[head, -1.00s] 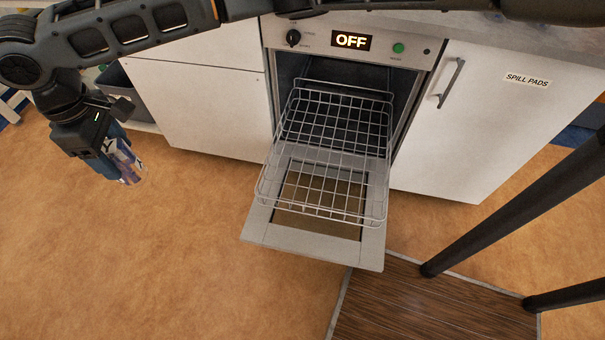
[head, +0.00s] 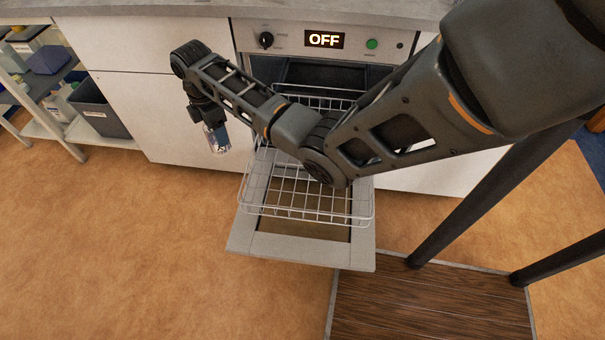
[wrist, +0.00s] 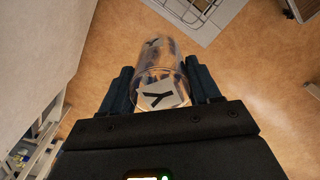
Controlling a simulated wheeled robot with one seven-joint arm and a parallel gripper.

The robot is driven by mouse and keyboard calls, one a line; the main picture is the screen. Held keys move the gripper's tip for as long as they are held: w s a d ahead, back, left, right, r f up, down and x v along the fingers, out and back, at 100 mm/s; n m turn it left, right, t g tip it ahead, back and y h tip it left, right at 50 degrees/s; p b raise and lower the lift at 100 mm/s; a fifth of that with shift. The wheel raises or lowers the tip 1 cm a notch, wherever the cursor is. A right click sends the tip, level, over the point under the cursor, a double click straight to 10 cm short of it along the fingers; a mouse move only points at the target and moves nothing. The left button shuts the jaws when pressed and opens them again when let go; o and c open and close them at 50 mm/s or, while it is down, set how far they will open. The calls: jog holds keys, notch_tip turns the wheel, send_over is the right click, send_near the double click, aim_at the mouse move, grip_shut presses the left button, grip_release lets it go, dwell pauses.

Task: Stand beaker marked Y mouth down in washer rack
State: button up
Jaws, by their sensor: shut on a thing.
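The glass beaker (wrist: 160,78) shows in the wrist view between the two fingers of my gripper (wrist: 163,88). It bears a white label with a black Y. My gripper is shut on it. In the head view the beaker (head: 217,138) hangs below my gripper (head: 208,116), left of the washer and above the floor. Which end is its mouth I cannot tell. The wire washer rack (head: 262,195) is pulled out over the washer's lowered door (head: 290,252). My arm hides part of the rack. The rack parts in view are empty.
The washer display (head: 324,40) reads OFF. White cabinets (head: 150,100) stand beside the washer. A shelf with a grey bin (head: 105,120) is at the far left. A dark wood-patterned platform (head: 430,305) lies at the front right. The floor at left is clear.

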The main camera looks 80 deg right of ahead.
jog(key=shift+n, duration=0.7)
jog(key=shift+s+d+f+b, duration=0.35)
jog(key=shift+s+f+b, duration=0.4)
jog(key=shift+s+f, duration=3)
jog(key=shift+s+d+f+b, duration=0.3)
jog(key=shift+s+f+b, duration=0.5)
jog(key=shift+s+f, duration=2.95)
jog(key=shift+s+d+f+b, duration=0.35)
jog(key=shift+s+f+b, duration=0.4)
jog(key=shift+s+f, duration=3)
jog(key=shift+s+r, duration=0.3)
jog(key=shift+s, duration=0.2)
jog(key=shift+s+r, duration=0.3)
jog(key=shift+s, duration=0.2)
jog(key=o, duration=1.2)
jog(key=shift+o, duration=0.2)
notch_tip(320, 180, up, 8)
jog(key=p, duration=0.1)
